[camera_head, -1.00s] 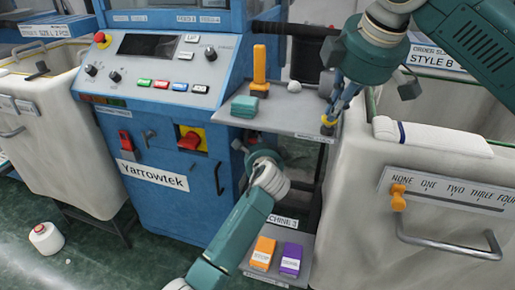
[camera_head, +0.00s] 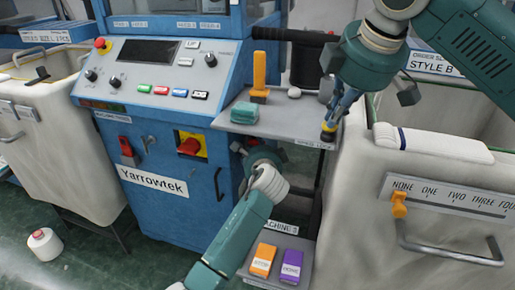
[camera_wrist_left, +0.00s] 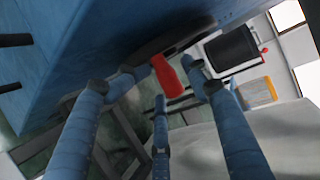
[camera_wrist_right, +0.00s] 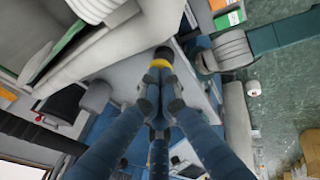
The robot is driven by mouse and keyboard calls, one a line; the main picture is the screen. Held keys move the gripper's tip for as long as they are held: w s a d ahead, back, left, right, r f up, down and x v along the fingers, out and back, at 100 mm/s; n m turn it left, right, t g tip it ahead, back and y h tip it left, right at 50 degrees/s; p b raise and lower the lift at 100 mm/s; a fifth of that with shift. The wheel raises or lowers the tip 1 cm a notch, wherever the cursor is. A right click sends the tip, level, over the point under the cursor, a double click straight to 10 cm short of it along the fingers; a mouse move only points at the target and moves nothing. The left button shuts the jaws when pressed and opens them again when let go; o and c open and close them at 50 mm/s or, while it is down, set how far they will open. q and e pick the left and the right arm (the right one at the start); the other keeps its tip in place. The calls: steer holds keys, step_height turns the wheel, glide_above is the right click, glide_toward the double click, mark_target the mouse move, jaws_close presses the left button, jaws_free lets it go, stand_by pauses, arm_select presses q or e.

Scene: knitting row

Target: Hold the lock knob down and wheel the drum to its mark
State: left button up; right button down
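A black knob with a yellow band (camera_head: 328,130), apparently the lock knob, stands at the right end of the grey shelf (camera_head: 275,124). My right gripper (camera_head: 336,112) is over it from above; in the right wrist view its fingertips (camera_wrist_right: 160,82) come together on the knob (camera_wrist_right: 160,61). My left gripper reaches under the shelf, its fingers mostly hidden in the head view. In the left wrist view its fingertips (camera_wrist_left: 166,72) lie close around a red handle (camera_wrist_left: 168,77) below the blue machine; firm contact cannot be told. I cannot identify the drum or its mark for certain.
The blue machine (camera_head: 165,112) has a button panel. An orange-handled tool (camera_head: 259,78) and a green block (camera_head: 244,112) are on the shelf. Pale bins stand left (camera_head: 60,145) and right (camera_head: 360,225). Orange (camera_head: 263,258) and purple (camera_head: 291,266) boxes lie low.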

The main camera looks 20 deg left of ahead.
arm_select(q)
steer(key=shift+d+f, duration=0.15)
steer(key=shift+s, duration=0.1)
steer(key=v, duration=1.2)
steer(key=shift+c, duration=0.3)
